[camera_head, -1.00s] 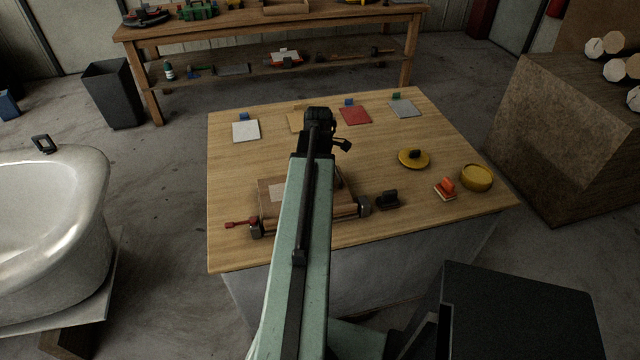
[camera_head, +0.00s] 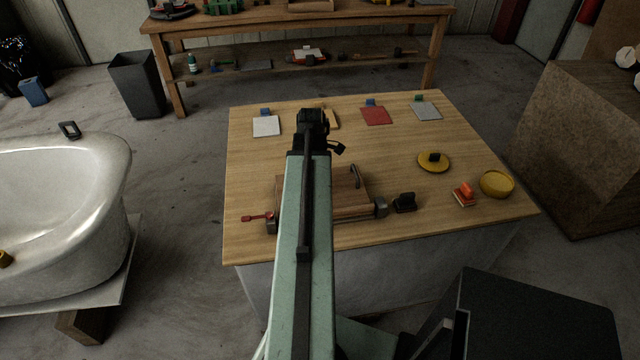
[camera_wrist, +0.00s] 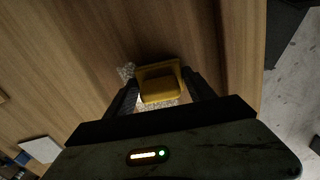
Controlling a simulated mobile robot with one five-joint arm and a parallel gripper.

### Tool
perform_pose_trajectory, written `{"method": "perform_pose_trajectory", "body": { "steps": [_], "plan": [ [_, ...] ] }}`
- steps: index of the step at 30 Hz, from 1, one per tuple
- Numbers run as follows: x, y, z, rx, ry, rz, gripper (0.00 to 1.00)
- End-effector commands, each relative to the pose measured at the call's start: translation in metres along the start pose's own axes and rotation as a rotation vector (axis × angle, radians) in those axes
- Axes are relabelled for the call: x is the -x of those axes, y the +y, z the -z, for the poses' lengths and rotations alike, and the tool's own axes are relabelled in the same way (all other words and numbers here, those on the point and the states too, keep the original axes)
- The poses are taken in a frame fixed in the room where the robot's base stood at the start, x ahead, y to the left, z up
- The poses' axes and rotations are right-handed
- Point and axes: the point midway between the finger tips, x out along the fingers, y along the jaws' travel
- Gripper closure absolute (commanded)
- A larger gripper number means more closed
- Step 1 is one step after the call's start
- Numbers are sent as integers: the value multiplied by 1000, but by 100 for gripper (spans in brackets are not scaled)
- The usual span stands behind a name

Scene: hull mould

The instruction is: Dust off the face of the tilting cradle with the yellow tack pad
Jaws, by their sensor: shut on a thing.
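My gripper (camera_wrist: 160,86) is shut on the yellow tack pad (camera_wrist: 158,84), seen between the two dark fingers in the wrist view. Around the pad, a pale speckled patch (camera_wrist: 127,72) shows on a wooden surface. I cannot tell whether the pad touches that surface. In the head view the tilting cradle (camera_head: 350,187) is a brown wooden board on the near part of the table, with a dark handle at its right. My arm covers much of its left half. The gripper's fingers and the pad are hidden in the head view.
A red lever (camera_head: 257,217) and a black block (camera_head: 404,203) flank the cradle. A white tub (camera_head: 70,190) stands left.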

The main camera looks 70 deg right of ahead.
Motion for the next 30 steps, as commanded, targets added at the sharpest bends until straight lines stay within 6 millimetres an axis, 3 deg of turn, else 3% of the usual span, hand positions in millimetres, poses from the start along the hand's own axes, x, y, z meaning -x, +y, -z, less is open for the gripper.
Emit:
{"method": "perform_pose_trajectory", "body": {
  "steps": [5, 15, 23, 30],
  "plan": [
    [-1, 0, 5, 2, 4, 0, 69],
    [0, -4, 40, 3, 4, 0, 69],
    [0, -4, 47, 2, 4, 0, 69],
    [0, -7, 71, 4, 4, 0, 69]
  ]
}}
